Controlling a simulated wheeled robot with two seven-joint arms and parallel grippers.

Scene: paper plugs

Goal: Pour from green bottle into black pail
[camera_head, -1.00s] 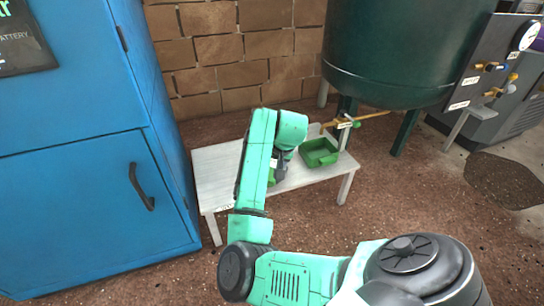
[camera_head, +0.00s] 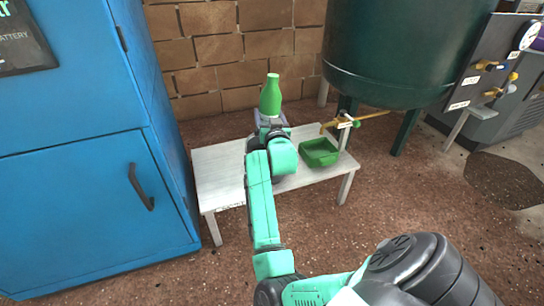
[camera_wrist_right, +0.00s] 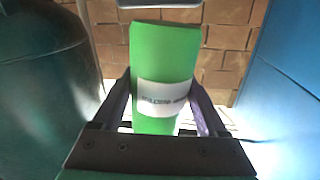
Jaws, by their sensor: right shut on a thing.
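The green bottle (camera_head: 271,97) is upright above the far side of the white bench, in front of the brick wall. My right gripper (camera_head: 271,122) is shut on its lower part. In the right wrist view the bottle (camera_wrist_right: 164,55), with a white label, stands between the two dark fingers of the gripper (camera_wrist_right: 165,108). A green open tub (camera_head: 320,153) sits on the bench to the right of the bottle, apart from it. No black pail shows in these views. My left gripper is not in view.
The white bench (camera_head: 222,177) has bare room on its left. A brass tap with a pipe (camera_head: 345,123) reaches over the tub from the dark green tank (camera_head: 405,60). A blue cabinet (camera_head: 85,215) stands close on the left.

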